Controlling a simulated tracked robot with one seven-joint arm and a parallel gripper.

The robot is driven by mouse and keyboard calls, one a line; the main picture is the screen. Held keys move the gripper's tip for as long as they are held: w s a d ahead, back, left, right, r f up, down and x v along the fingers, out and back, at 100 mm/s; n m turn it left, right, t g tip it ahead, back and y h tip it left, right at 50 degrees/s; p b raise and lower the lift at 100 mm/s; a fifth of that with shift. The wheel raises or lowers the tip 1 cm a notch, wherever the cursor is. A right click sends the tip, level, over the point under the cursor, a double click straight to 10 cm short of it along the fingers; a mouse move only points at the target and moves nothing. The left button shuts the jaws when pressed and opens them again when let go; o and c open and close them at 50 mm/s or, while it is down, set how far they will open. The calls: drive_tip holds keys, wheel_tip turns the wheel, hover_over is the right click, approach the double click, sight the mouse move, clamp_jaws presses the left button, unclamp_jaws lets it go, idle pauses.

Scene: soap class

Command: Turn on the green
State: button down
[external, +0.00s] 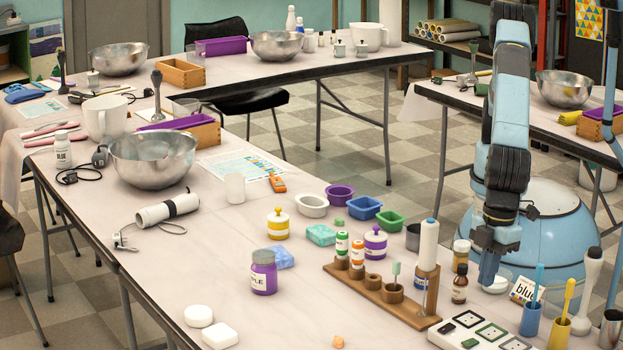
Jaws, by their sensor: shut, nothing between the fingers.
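A pale switch panel (455,333) lies at the front right edge of the table. A small green piece (470,343) shows on the panel's near side. Whether any switch is on or off is too small to tell. My gripper (487,282) points down behind the panel, above the table's right side, apart from the panel. It is shut and holds nothing.
A wooden rack (372,292) with small bottles and a tall white bottle (427,258) stand left of my gripper. The front middle table is mostly clear.

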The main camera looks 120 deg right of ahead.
sight(466, 344)
drive_tip(key=shift+r, duration=0.5)
drive_tip(key=shift+w+r, duration=0.15)
drive_tip(key=shift+w, duration=0.55)
drive_tip(key=f, duration=0.4)
drive_tip(key=w+f, duration=0.1)
drive_tip(key=f, duration=0.9)
drive_tip(key=shift+w, duration=0.35)
drive_tip(key=shift+d+f, duration=0.1)
drive_tip(key=shift+f, duration=0.05)
